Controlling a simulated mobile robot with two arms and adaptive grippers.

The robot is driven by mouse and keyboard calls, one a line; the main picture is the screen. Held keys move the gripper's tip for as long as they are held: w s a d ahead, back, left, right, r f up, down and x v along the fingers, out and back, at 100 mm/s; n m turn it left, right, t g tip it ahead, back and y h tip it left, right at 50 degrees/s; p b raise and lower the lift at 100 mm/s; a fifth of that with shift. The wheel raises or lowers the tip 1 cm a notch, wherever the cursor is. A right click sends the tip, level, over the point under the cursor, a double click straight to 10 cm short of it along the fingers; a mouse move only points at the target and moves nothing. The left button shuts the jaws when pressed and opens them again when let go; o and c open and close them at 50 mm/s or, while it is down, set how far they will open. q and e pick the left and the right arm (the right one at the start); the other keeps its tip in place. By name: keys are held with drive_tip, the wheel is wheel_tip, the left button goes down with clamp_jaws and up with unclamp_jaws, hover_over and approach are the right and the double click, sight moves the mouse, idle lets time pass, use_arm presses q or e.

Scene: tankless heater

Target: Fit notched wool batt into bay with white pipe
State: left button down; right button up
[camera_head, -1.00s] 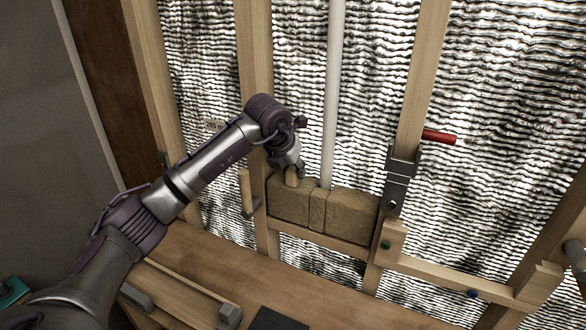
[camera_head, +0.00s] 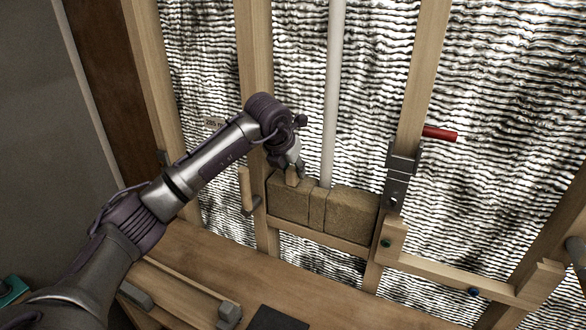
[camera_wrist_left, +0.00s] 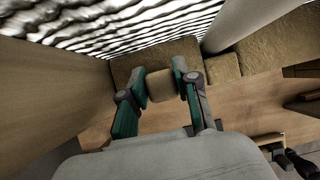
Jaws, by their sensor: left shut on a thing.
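The brown wool batt (camera_head: 352,210) stands upright between two wooden studs, low in the bay, on the wooden cross rail. A narrow strip of it lies in front of the white pipe (camera_head: 333,90), whose lower end meets the batt's top edge. My left gripper (camera_head: 293,172) is over the batt's left part, shut on a pale wooden knob (camera_wrist_left: 161,86) at its top. The batt's top also shows in the left wrist view (camera_wrist_left: 270,50), beside the pipe (camera_wrist_left: 235,22). The batt's back is hidden. My right gripper is out of view.
A metal clamp (camera_head: 398,180) with a red handle (camera_head: 440,136) sits on the right stud (camera_head: 414,90). A wooden block (camera_head: 247,190) stands at the left stud (camera_head: 254,60). The wooden bench (camera_head: 215,265) in front holds a tray-like frame and a dark pad (camera_head: 278,318).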

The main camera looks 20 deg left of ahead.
use_arm(q)
drive_tip(key=shift+r, duration=0.1)
drive_tip(key=c, duration=0.8)
unclamp_jaws()
drive_tip(key=shift+o, duration=0.2)
drive_tip(key=v, duration=1.1)
drive_tip(key=shift+s+r, duration=0.25)
drive_tip(key=shift+r, duration=0.1)
